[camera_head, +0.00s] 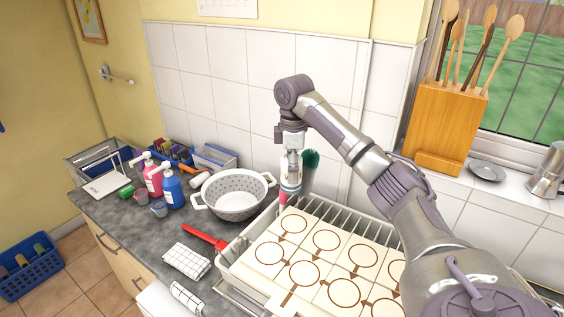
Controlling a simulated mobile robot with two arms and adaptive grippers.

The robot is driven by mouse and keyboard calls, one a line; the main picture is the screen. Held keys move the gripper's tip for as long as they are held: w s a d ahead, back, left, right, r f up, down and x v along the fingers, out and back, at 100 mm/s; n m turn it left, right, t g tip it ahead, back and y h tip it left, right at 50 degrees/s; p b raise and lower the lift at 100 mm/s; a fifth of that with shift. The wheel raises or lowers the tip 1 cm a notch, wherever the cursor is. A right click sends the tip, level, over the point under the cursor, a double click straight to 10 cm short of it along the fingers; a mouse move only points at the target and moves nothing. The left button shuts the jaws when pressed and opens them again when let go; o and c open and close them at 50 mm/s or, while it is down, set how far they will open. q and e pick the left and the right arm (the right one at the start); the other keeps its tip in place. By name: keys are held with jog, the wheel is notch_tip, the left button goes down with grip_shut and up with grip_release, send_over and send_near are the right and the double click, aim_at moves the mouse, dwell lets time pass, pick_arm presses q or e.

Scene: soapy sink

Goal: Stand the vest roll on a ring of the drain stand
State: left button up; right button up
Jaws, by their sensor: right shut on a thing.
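The drain stand (259,252) is a pale rack at the lower middle. Its cream panels carry several brown rings (294,223). My right gripper (290,179) points down above the stand's back left corner. It is shut on a small roll (288,190) with pink and pale bluish parts, which I take to be the vest roll. The fingers hide most of it. It looks roughly upright, near the back left ring; I cannot tell whether it touches the stand. My left gripper is not in view.
A grey-green cylinder with a green top (310,160) stands just behind the gripper. A white colander (236,195), a red-handled tool (204,237), a checked cloth (186,260) and soap bottles (172,186) are to the left. My right arm covers the stand's right side.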

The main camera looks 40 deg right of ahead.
aim_at(296, 186)
jog(key=shift+s+f, duration=1.2)
jog(key=shift+w+f, duration=0.2)
jog(key=shift+f, duration=0.4)
jog(key=shift+w+f, duration=0.2)
jog(key=shift+f, duration=0.4)
notch_tip(296, 186, down, 5)
jog(key=shift+r, duration=0.2)
jog(key=shift+w+f, duration=0.1)
jog(key=shift+f, duration=0.7)
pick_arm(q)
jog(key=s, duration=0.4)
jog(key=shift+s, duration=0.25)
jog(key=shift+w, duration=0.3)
pick_arm(e)
jog(key=shift+f, duration=0.1)
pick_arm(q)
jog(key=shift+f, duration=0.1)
pick_arm(e)
jog(key=shift+f, duration=0.5)
jog(key=o, duration=1.4)
